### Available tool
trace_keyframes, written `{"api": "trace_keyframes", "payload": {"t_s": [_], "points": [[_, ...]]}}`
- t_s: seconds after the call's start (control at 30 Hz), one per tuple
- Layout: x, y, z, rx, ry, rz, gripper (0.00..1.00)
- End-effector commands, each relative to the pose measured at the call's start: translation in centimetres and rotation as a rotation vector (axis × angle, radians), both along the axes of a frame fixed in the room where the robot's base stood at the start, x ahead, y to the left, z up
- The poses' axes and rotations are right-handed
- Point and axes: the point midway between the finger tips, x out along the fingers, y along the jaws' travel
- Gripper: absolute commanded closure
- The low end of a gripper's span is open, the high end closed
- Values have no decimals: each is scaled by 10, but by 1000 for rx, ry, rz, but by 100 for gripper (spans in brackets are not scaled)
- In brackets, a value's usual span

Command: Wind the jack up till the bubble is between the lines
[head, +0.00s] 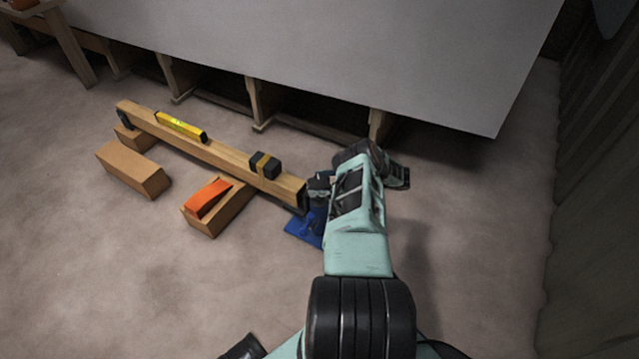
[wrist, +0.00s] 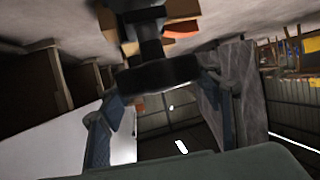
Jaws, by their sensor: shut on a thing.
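A yellow spirit level (head: 182,127) lies along the top of a long wooden beam (head: 232,160). Its bubble is too small to read. The blue jack (head: 303,230) stands on the floor at the beam's right end, mostly hidden behind my arm. In the wrist view, my gripper (wrist: 160,76) is shut on a dark, wide, round part, which looks like the jack's handle (wrist: 150,76). One finger is on each side of it. In the head view, my wrist hides this contact.
A black block with a yellow band (head: 264,165) sits on the beam. Wooden blocks (head: 133,168) lie beside and under it, one bearing an orange wedge (head: 208,199). A large grey panel (head: 330,50) on wooden supports overhangs behind. Front floor is clear.

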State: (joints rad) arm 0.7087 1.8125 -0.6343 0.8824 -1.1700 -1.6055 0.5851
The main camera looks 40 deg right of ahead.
Motion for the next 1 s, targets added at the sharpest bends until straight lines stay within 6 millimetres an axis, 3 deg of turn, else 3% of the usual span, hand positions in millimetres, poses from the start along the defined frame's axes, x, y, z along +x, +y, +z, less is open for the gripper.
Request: {"api": "trace_keyframes", "payload": {"t_s": [0.63,0.67,0.7,1.0], "points": [[-2,2,-6,-1,11,32,66],[-2,2,-6,-1,11,32,39],[-2,1,-5,0,10,32,35],[-1,0,-2,-1,5,32,34]]}}
